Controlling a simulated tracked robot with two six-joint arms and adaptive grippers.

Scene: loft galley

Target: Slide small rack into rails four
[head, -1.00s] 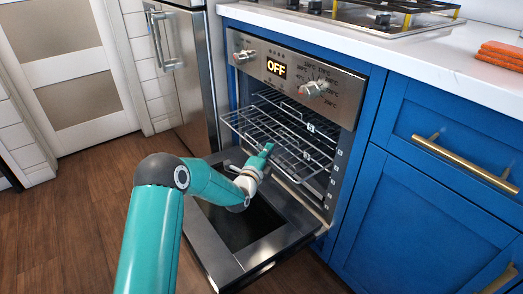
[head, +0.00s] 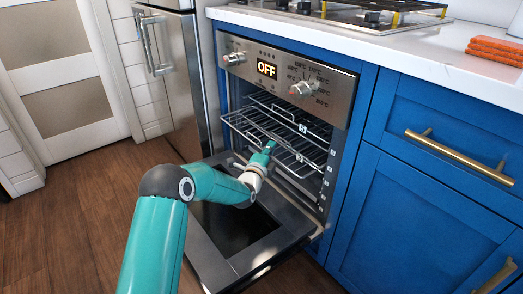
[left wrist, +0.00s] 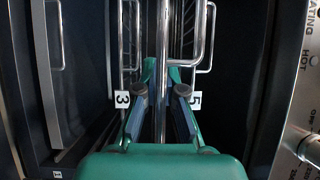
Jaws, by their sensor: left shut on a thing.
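The small rack is a chrome wire rack (head: 238,124) lying roughly level in the open oven (head: 229,60), its front part at the oven mouth. My left gripper (head: 264,156) is shut on the rack's front bar, near its middle. In the left wrist view, turned on its side, the fingers (left wrist: 160,88) close around the rack's bar (left wrist: 163,30). Label 3 (left wrist: 122,98) and label 5 (left wrist: 196,99) show on either side of the fingers. No label 4 can be read there. How the rack's far edges sit on the rails is hidden. My right gripper is out of view.
The oven door (head: 285,237) hangs open and low under my left arm. Wire side rails (head: 287,112) line the cavity. Blue cabinets (head: 425,215) stand at the right, a steel fridge (head: 178,85) at the left. The wooden floor (head: 85,230) is clear.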

